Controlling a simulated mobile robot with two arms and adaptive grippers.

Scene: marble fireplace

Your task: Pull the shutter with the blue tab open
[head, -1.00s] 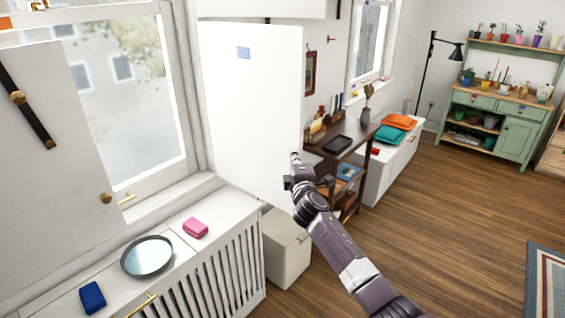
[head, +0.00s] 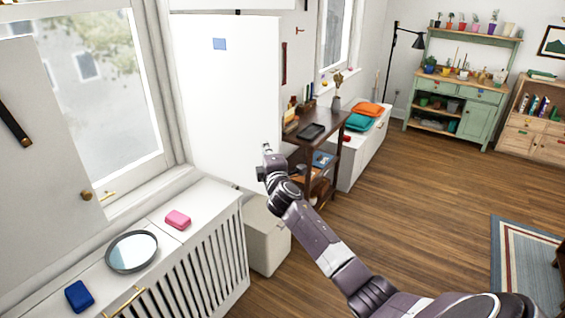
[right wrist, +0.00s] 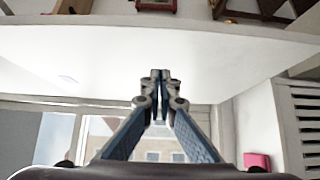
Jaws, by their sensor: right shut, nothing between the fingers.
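The shutter with the blue tab (head: 225,100) is a tall white panel standing swung out from the right side of the window. Its small blue tab (head: 219,44) is near the top. My right gripper (head: 267,152) is shut and empty at the panel's lower right edge in the head view; contact cannot be told. My left gripper is not in view.
Another white shutter (head: 45,150) with a round knob stands at the left. A radiator cover (head: 190,225) below holds a pink item (head: 178,220), a round mirror-like dish (head: 132,252) and a blue item (head: 79,295). A pale box (head: 265,235) and dark shelf (head: 300,150) stand beyond.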

